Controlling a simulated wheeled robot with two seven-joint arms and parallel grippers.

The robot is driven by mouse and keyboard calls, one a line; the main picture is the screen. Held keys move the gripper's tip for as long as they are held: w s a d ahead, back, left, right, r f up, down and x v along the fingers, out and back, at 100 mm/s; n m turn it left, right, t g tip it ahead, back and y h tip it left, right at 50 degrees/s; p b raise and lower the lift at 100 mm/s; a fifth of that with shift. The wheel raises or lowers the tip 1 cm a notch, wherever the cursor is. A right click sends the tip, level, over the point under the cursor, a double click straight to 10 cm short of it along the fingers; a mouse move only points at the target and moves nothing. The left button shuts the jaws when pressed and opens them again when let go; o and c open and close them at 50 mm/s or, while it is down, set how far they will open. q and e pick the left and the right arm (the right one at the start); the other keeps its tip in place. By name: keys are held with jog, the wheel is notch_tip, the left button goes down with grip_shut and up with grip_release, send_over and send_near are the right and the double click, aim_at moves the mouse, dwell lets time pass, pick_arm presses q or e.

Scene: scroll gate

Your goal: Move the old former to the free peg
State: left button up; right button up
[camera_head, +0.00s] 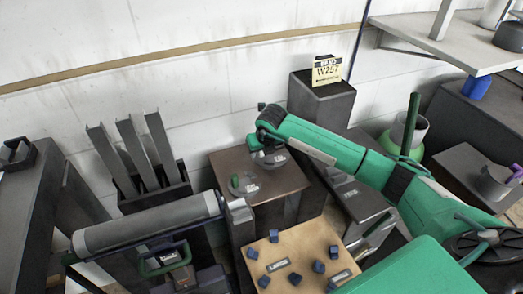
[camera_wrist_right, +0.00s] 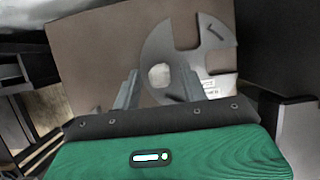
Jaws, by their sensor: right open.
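A grey notched plate, which looks like a former (camera_wrist_right: 165,42), lies over the brown table top in the right wrist view. It has a round pale spot or hole and a small white label beside it. My right gripper (camera_wrist_right: 160,85) is open, with its two fingers in front of the plate, one overlapping its right part; I cannot tell whether they touch. In the head view the right gripper (camera_head: 265,143) hangs over the back of the brown table (camera_head: 289,183). A second grey piece with a green knob (camera_head: 243,186) lies nearer on that table. I cannot identify which peg is free. My left gripper is not in view.
A light wooden board (camera_head: 300,250) with several dark blue blocks stands in front of the brown table. A grey roller (camera_head: 147,223) lies to the left. A dark post with a W257 sign (camera_head: 327,69) stands behind. Tall grey channels (camera_head: 135,155) stand at the back left.

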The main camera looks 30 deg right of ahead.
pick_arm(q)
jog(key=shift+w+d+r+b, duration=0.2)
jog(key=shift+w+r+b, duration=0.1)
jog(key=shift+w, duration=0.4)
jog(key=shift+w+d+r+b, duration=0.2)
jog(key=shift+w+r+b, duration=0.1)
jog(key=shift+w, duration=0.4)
pick_arm(e)
jog(key=v, duration=1.3)
jog(key=shift+d+r, duration=0.15)
jog(key=shift+r, duration=0.25)
jog(key=shift+s, duration=0.1)
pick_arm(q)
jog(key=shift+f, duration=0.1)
